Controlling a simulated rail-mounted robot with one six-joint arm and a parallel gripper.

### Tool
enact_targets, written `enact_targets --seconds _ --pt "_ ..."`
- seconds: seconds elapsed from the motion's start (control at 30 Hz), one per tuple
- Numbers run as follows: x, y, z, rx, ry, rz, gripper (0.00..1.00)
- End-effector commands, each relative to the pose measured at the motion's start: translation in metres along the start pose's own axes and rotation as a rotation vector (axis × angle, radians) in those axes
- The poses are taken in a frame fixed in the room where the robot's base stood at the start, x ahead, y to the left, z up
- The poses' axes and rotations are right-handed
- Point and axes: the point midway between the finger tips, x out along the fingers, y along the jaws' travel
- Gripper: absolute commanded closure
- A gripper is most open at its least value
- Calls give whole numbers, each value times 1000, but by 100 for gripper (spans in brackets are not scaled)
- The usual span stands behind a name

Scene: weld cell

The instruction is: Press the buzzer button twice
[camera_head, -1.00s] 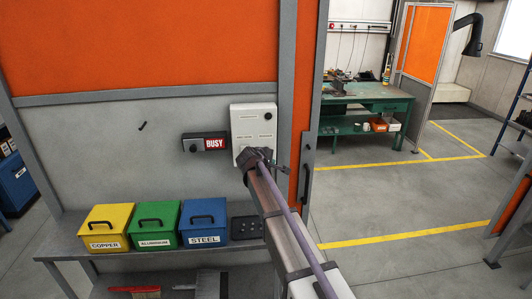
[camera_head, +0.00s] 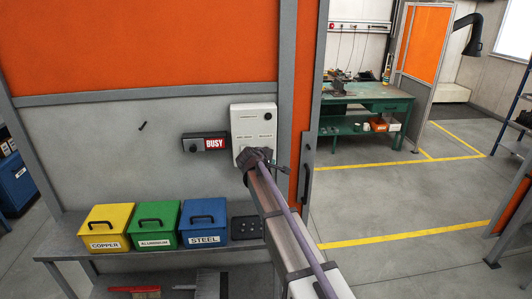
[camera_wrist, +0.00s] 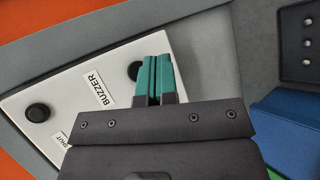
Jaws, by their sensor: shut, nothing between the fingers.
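A white control box (camera_head: 251,113) hangs on the grey wall panel in the head view. In the wrist view its face carries a label reading BUZZER (camera_wrist: 99,89), with a dark round button (camera_wrist: 134,70) to the right of it. A second black button (camera_wrist: 38,112) is at the left, near a partly hidden label. My gripper (camera_wrist: 157,58) has its two teal fingers closed together and empty. Their tips overlap the edge of the right button; I cannot tell whether they touch it. In the head view my wrist hides the lower part of the box.
A dark BUSY sign (camera_head: 205,143) is just left of the box. Below, a shelf carries yellow (camera_head: 107,227), green (camera_head: 154,225) and blue (camera_head: 204,221) lidded bins and a dark studded block (camera_head: 247,228). A grey post with a handle (camera_head: 307,157) stands right of the box.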

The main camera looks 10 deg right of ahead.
Motion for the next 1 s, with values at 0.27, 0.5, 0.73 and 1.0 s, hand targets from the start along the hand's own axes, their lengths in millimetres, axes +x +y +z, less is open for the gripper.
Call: enact_targets --seconds 0.27,0.5,0.73,1.0 --pt "0 0 0 0 0 0 100" --pt "0 0 0 0 0 0 100" --pt "-14 -10 10 -1 0 0 100" --pt "-27 -19 19 -1 0 0 100"
